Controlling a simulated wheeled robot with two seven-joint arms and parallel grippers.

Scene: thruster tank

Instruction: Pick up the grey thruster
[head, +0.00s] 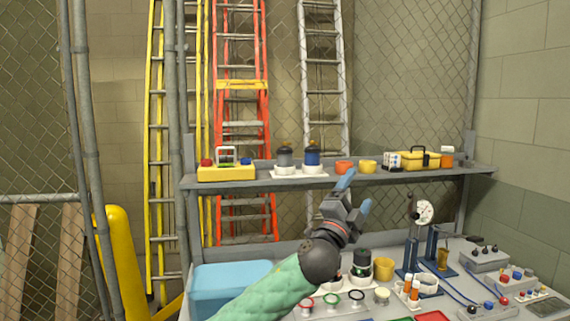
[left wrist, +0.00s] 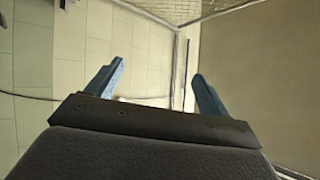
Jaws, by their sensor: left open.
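The grey thruster (head: 285,157) stands upright in a white holder on the shelf, left of a blue thruster (head: 312,155) in a like holder. Both share a white base plate. My left gripper (head: 355,191) is below and to the right of them, in front of the shelf edge, with its blue fingers pointing up and apart. It is open and empty. In the left wrist view the fingers (left wrist: 160,83) are spread with only walls and a post beyond them. My right gripper is not in view.
The shelf (head: 240,184) also holds a yellow tray (head: 226,174), orange and yellow cups and a yellow toolbox (head: 418,160). Below it, the workbench is crowded with a blue bin (head: 230,278), a yellow cup (head: 383,269), a dial gauge stand (head: 424,212) and several fittings.

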